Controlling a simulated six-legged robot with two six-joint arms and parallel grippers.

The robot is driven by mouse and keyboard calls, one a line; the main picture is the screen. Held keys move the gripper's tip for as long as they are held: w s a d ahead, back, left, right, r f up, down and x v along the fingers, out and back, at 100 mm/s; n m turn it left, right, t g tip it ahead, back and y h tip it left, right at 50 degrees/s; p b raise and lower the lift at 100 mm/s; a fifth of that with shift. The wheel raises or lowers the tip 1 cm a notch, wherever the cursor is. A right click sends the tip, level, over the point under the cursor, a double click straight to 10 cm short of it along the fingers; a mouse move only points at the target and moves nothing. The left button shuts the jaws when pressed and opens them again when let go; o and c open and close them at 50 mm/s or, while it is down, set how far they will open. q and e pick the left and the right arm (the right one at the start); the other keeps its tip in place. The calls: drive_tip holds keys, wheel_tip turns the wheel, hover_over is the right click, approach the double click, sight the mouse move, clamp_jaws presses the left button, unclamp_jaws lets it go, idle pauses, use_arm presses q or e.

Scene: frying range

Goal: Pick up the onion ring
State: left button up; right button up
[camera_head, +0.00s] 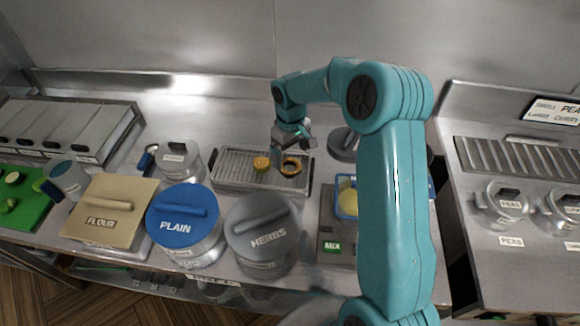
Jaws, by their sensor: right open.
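The onion ring (292,167) is a brown ring with a dark hole. It lies on the right part of a grey ribbed metal tray (230,180), at the back of the counter. A smaller golden round piece (261,163) lies to its left on the same tray. My right gripper (284,153) is open, pointing down, just above and slightly left of the ring. Its fingertips are small and hard to make out, and I cannot tell whether they touch the ring. Nothing shows held in it. My left gripper is out of view.
In front of the tray stand lidded pots, PLAIN (184,213) and HERBS (262,233), with the FLOUR bin (110,207) to the left. A scale (338,250) with a blue-rimmed tub (347,198) is at right, partly behind my arm. A steel wall (200,50) closes the back.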

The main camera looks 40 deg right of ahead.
sight(291, 171)
drive_tip(key=shift+w+d+f, duration=0.15)
drive_tip(key=shift+d+f, duration=0.05)
drive_tip(key=shift+f, duration=0.25)
drive_tip(key=shift+w+d+f, duration=0.1)
drive_tip(key=shift+d+f, duration=0.05)
drive_tip(key=shift+f, duration=0.25)
wheel_tip(291, 171, down, 4)
drive_tip(key=shift+s+a+f+b, duration=0.1)
drive_tip(key=shift+s+f+b, duration=0.1)
drive_tip(key=shift+b, duration=0.3)
drive_tip(key=shift+w+f, duration=0.25)
drive_tip(key=shift+s+r, duration=0.1)
drive_tip(key=shift+r, duration=0.1)
drive_tip(key=c, duration=0.6)
drive_tip(key=shift+c, duration=1.4)
drive_tip(key=shift+f, duration=0.1)
